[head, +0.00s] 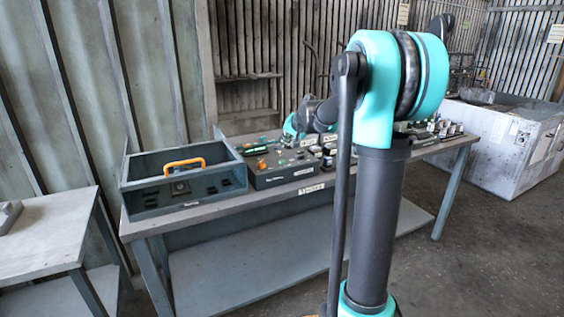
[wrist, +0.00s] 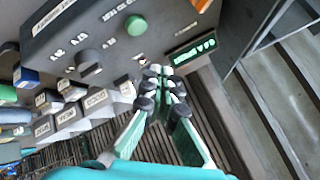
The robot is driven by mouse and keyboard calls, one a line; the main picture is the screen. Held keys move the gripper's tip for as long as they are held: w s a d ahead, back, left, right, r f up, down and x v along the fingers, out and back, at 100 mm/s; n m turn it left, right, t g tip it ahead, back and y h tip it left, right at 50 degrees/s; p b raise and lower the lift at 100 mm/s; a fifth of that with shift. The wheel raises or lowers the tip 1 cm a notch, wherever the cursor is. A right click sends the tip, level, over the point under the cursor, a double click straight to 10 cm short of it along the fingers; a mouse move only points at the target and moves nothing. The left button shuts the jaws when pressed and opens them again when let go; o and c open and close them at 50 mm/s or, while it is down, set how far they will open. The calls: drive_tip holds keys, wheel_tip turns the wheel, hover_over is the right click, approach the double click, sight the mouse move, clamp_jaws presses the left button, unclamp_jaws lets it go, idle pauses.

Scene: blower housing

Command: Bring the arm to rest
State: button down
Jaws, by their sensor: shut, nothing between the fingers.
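My arm fills the middle of the head view, and its teal and black wrist part shows behind it, over the workbench (head: 196,215). In the wrist view my gripper (wrist: 160,72) is shut, its black-padded fingertips together and nothing held. Beyond the fingertips is a dark panel (wrist: 165,32) with a green round button (wrist: 136,25), a black knob (wrist: 89,57) and a green display (wrist: 193,50). I cannot tell whether the fingertips touch the panel. In the head view the fingertips are hidden.
A grey open box (head: 150,203) with an orange handle (head: 184,165) stands at the bench's left end. A dark labelled unit (head: 280,178) sits beside it. A smaller table (head: 45,230) is at far left. A large white crate (head: 500,150) stands right. The floor at right front is clear.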

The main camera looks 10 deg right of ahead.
drive_tip(key=shift+r, duration=0.35)
drive_tip(key=s+d+f+n+g+h, duration=0.1)
drive_tip(key=s+f, duration=0.6)
drive_tip(key=s, duration=0.6)
drive_tip(key=s+d+f+n+g+h, duration=0.1)
drive_tip(key=s+f, duration=0.7)
drive_tip(key=s, duration=0.6)
drive_tip(key=s+d+f+n+g+h, duration=0.1)
drive_tip(key=s+f+n+g, duration=0.1)
drive_tip(key=s+f, duration=0.6)
drive_tip(key=s, duration=0.6)
drive_tip(key=shift+d+h, duration=0.35)
drive_tip(key=shift+h, duration=0.05)
drive_tip(key=c, duration=2.3)
unclamp_jaws()
drive_tip(key=shift+r, duration=0.1)
